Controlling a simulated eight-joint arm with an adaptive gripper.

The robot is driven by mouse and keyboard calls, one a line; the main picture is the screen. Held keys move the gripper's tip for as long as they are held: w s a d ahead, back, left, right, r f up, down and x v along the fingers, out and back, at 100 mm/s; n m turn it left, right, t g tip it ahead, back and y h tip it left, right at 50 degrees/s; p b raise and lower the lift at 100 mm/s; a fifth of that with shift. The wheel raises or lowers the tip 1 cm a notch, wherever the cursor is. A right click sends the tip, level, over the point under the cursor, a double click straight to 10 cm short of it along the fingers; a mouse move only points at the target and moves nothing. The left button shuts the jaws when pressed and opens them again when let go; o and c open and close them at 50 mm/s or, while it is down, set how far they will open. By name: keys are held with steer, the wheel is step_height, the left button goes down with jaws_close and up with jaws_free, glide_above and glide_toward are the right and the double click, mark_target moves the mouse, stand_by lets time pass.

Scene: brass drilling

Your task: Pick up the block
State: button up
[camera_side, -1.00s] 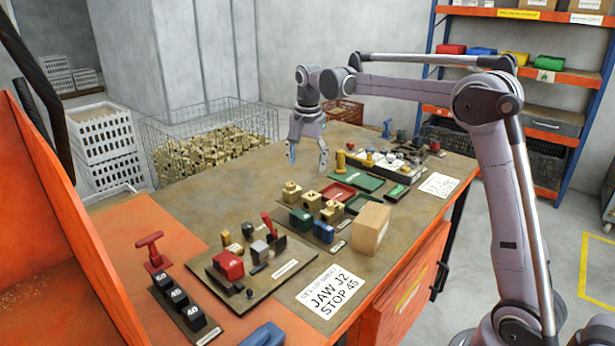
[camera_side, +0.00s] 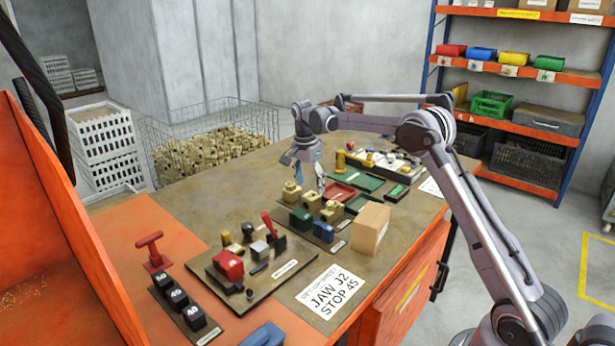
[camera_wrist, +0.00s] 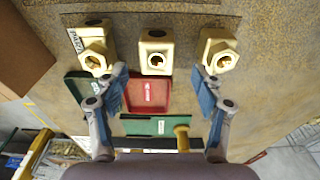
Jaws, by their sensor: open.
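Three brass blocks with round bores stand in a row on the bench. In the side view they are the far block (camera_side: 291,192), the middle block (camera_side: 312,201) and the near block (camera_side: 331,211). In the wrist view they are a left block (camera_wrist: 95,50), a middle block (camera_wrist: 156,55) and a right block (camera_wrist: 219,52). Which one the task means, I cannot tell. My gripper (camera_side: 309,180) is open, pointing down close to the far block. In the wrist view its fingertips (camera_wrist: 160,80) are spread, empty, with the middle block between and beyond them.
A red tray (camera_side: 337,193) and green trays (camera_side: 362,182) lie beside the blocks. A green jaw piece (camera_side: 300,219) and a blue one (camera_side: 323,232) stand in front. A cardboard box (camera_side: 370,229) is at right. A drilling fixture (camera_side: 228,264) with a red lever is nearer.

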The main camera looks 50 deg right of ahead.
mark_target(311, 195)
steer(key=shift+s+d+f, duration=0.1)
steer(key=shift+f, duration=1.2)
steer(key=shift+s+d+f, duration=0.1)
steer(key=shift+f, duration=1.2)
jaws_close()
